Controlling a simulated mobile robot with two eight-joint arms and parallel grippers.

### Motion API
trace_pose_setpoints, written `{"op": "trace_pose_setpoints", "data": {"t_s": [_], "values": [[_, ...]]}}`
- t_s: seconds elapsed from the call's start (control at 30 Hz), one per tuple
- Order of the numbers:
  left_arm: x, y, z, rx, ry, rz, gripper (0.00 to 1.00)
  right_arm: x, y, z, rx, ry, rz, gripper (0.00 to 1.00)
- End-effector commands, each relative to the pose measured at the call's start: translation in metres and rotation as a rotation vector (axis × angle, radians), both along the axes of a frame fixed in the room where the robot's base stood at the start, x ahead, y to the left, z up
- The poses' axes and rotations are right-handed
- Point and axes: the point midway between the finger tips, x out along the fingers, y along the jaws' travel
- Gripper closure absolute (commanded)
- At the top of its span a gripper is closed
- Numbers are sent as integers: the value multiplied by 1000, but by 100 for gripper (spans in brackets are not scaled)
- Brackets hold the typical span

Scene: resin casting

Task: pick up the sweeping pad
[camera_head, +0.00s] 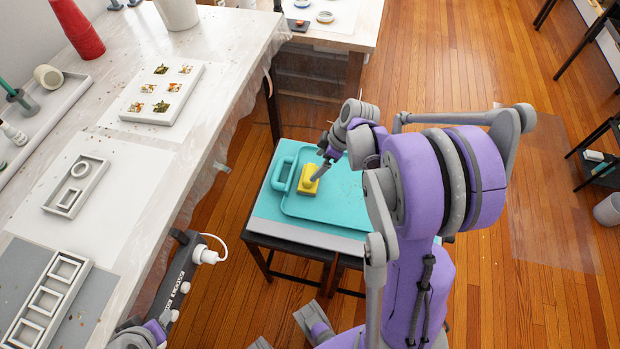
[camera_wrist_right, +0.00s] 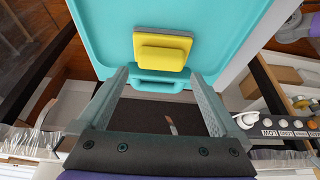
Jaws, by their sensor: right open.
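The sweeping pad (camera_head: 308,181) is a small yellow block with a raised grip. It lies on a turquoise tray (camera_head: 340,206), near the tray's handle end. My right gripper (camera_head: 322,171) is over the pad in the head view and partly covers it. In the right wrist view the pad (camera_wrist_right: 162,52) shows a grey layer along one edge. There the right gripper (camera_wrist_right: 160,78) has its two fingers wide apart with nothing between them. The pad appears just beyond the fingertips, roughly centred. I cannot tell whether the fingers touch it.
The tray rests on a low dark-legged stand (camera_head: 290,236). A long worktable (camera_head: 215,95) with moulds runs along the left. A dark power strip (camera_head: 172,283) with a white plug is by its edge. The wooden floor (camera_head: 440,75) beyond the stand is clear.

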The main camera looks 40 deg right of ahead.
Motion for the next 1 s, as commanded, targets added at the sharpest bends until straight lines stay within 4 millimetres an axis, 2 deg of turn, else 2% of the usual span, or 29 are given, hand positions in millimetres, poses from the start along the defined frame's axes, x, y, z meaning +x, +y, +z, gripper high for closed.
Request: {"op": "trace_pose_setpoints", "data": {"t_s": [0.13, 0.4, 0.7, 1.0], "values": [[0, 0, -1, 0, 0, 0, 50, 3, 3, -11, 0, 0, 1, 0], [-1, 0, -5, 0, 2, 0, 50, 13, 13, -47, -1, 1, 1, 0], [-1, 0, -5, 0, 2, 0, 50, 14, 14, -51, -1, 1, 0, 0], [-1, 0, -5, 0, 2, 0, 50, 14, 14, -51, -1, 1, 0, 54]]}}
